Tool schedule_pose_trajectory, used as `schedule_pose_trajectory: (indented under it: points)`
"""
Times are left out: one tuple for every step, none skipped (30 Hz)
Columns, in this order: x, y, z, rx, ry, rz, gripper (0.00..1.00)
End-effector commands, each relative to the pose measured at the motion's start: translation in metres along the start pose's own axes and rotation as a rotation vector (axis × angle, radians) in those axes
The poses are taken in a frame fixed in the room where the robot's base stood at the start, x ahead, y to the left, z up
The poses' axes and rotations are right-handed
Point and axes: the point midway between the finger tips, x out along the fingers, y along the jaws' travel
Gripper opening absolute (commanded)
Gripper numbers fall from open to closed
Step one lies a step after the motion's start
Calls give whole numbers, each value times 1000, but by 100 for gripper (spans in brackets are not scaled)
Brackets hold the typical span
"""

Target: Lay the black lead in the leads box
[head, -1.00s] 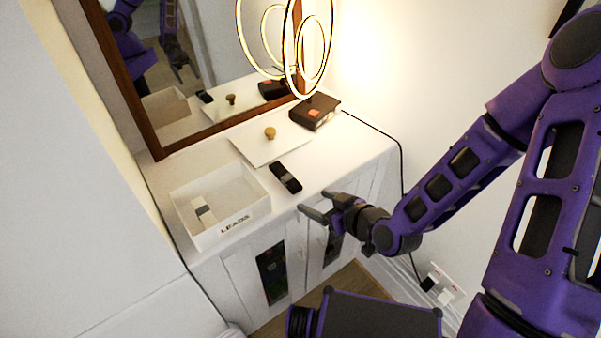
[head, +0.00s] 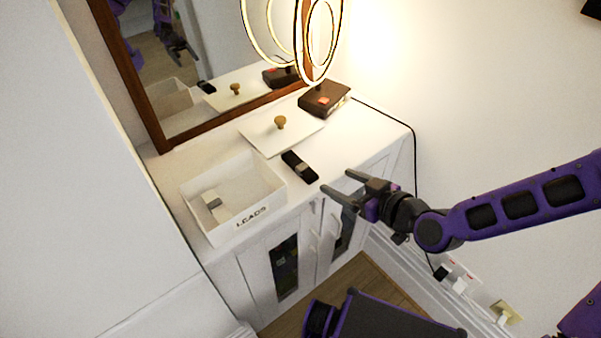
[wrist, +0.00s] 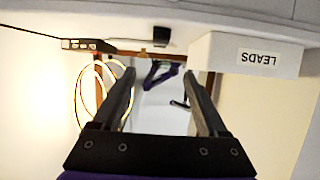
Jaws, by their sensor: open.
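The black lead (head: 299,166), a short dark bundle with a greyish band, lies on the white cabinet top, right of the leads box. It also shows in the wrist view (wrist: 162,36), at the cabinet's edge. The leads box (head: 262,204) is an open white box labelled LEADS, with a pale item with a grey band (head: 212,200) inside. In the wrist view the box (wrist: 225,58) appears upside down at the right. My gripper (head: 337,181) is open and empty, just off the cabinet's front edge, right of the lead and apart from it.
A white lid (head: 263,136) with a wooden knob (head: 280,122) lies behind the lead. A dark brown box (head: 325,99) stands at the back right under a lit ring lamp (head: 338,40). A framed mirror (head: 160,120) stands behind. The front right of the cabinet top is clear.

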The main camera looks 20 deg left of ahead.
Motion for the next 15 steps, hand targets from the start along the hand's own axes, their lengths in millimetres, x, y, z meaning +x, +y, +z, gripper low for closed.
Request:
schedule_pose_trajectory:
  points:
    - [5,0,6,-3,1,1,76]
    - [6,0,6,-2,0,2,76]
    - [8,0,6,-2,0,1,76]
    - [9,0,7,-2,0,2,76]
    - [11,-1,7,-3,-1,1,76]
    - [12,-2,7,-3,-3,0,76]
    - [18,-2,7,-4,-2,-2,76]
    - [24,-2,7,-4,-1,-2,76]
    - [31,-3,7,-4,-1,-3,76]
    - [36,-2,7,-4,-2,-3,76]
    - [40,-3,7,-3,-2,-3,76]
    - [47,-3,3,-1,-2,-5,76]
    - [52,-3,2,0,-2,-6,76]
    - [58,-4,3,0,-2,-6,76]
    - [66,-4,2,-1,-2,-6,76]
